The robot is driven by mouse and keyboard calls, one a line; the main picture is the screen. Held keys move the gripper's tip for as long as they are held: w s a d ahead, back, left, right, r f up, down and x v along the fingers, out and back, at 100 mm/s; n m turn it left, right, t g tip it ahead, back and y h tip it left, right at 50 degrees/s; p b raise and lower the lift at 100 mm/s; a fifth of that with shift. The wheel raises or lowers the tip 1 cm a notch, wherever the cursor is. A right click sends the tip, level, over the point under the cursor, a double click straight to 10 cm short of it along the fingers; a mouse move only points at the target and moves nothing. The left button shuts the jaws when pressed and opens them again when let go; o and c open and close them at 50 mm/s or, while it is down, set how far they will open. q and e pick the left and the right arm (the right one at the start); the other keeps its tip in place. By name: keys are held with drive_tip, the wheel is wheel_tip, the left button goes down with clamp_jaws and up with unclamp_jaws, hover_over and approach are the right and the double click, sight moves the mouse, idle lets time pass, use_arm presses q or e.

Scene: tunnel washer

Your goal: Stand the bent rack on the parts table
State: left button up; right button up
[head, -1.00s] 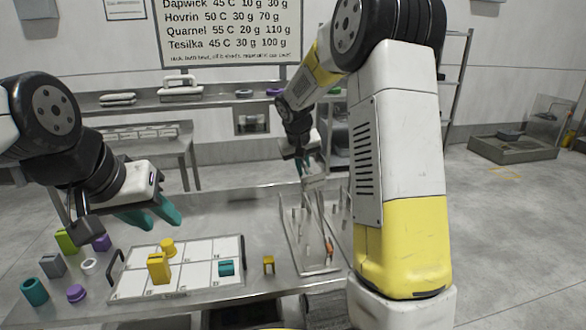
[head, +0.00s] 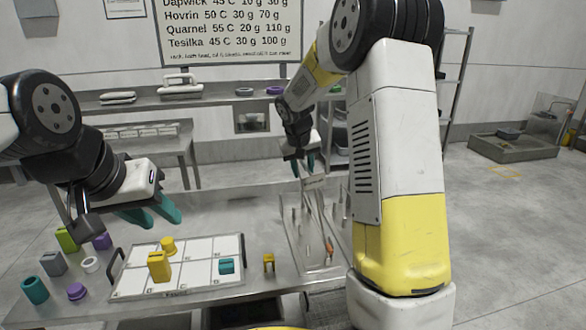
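The parts table (head: 215,205) is a metal table in front of me. A metal rack (head: 316,210) with thin upright rods and a small label plate at its top stands on the right part of the table, in or behind a shallow tray (head: 296,255). My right arm covers its right side, and I cannot tell whether it is bent. My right gripper (head: 303,167) is just above and behind the label plate, fingers apart and apparently empty. My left gripper (head: 150,214) is open and empty above the left part of the table.
A white gridded board (head: 200,268) holds yellow and teal pieces. Several coloured pieces, including a teal ring (head: 35,290), lie left of it. The table behind the board is clear. A shelf (head: 220,98) runs along the back wall.

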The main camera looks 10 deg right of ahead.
drive_tip(key=v, duration=0.6)
drive_tip(key=shift+r, duration=0.2)
drive_tip(key=shift+y, duration=0.5)
drive_tip(key=s+r, duration=0.1)
drive_tip(key=s, duration=0.1)
drive_tip(key=s+r, duration=0.2)
drive_tip(key=s, duration=0.1)
drive_tip(key=s+r, duration=0.1)
drive_tip(key=s, duration=0.1)
drive_tip(key=shift+s+d+r, duration=0.25)
drive_tip(key=shift+s+r, duration=0.1)
drive_tip(key=s+a+t+y, duration=0.1)
drive_tip(key=s+a+y, duration=0.1)
drive_tip(key=s, duration=2.2)
drive_tip(key=shift+a+r+t+y, duration=0.2)
drive_tip(key=shift+a+t+y, duration=0.15)
drive_tip(key=shift+y, duration=0.35)
